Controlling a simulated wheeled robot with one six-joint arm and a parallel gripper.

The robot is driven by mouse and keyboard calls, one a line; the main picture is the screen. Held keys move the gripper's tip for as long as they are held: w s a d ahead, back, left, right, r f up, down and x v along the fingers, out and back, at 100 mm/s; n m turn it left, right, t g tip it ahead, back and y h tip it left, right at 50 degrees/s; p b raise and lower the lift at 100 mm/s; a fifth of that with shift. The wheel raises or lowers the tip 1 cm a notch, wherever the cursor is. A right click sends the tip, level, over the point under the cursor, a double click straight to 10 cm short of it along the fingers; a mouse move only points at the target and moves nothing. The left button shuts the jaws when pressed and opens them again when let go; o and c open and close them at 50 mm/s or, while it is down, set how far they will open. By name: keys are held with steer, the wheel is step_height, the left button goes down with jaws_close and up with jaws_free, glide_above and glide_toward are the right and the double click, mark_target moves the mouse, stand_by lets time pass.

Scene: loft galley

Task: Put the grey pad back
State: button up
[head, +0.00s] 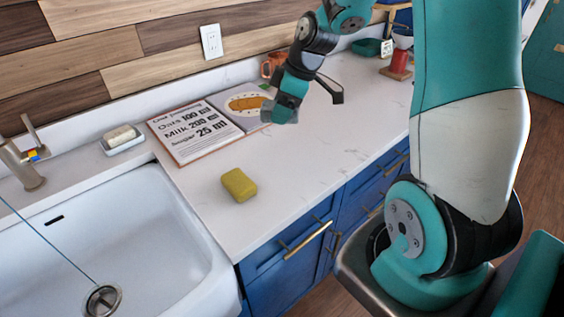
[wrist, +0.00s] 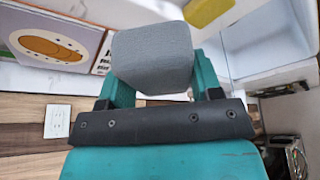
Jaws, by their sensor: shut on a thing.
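The grey pad (wrist: 152,60) is a rounded grey block held between the two teal fingers of my gripper (wrist: 160,82) in the wrist view. In the head view my gripper (head: 281,110) is shut on the pad above the white counter, by the right edge of the open recipe book. Only a small grey part of the pad (head: 266,113) shows there; the fingers hide the rest. I cannot tell whether the pad touches the counter.
The recipe book (head: 190,133) lies open against the back. A yellow sponge (head: 239,185) lies near the front edge. A white sink (head: 110,235) and soap dish (head: 125,143) are left. An orange mug (head: 269,66) and red stand (head: 398,66) are farther back. The counter's middle is clear.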

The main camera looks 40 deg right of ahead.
mark_target(277, 167)
step_height(277, 167, down, 16)
steer(key=shift+r+p, duration=0.1)
steer(key=shift+p, duration=0.95)
steer(key=o, duration=0.8)
steer(key=shift+o, duration=0.4)
steer(key=b+v, duration=0.3)
steer(key=v, duration=0.9)
steer(key=s+a+r+g, duration=0.1)
steer(key=a+r, duration=0.2)
steer(key=a, duration=0.3)
steer(key=s+a+r, duration=0.1)
steer(key=a+r, duration=0.3)
steer(key=a, duration=0.2)
steer(key=s+a+r+m+g, duration=0.1)
steer(key=s+a+r, duration=0.2)
steer(key=s+a, duration=0.4)
steer(key=s+a+r+m+g, duration=0.1)
steer(key=s+a+r, duration=0.2)
steer(key=s+a, duration=0.4)
steer(key=s, duration=0.3)
steer(key=shift+r+y, duration=0.25)
steer(key=shift+y, duration=0.15)
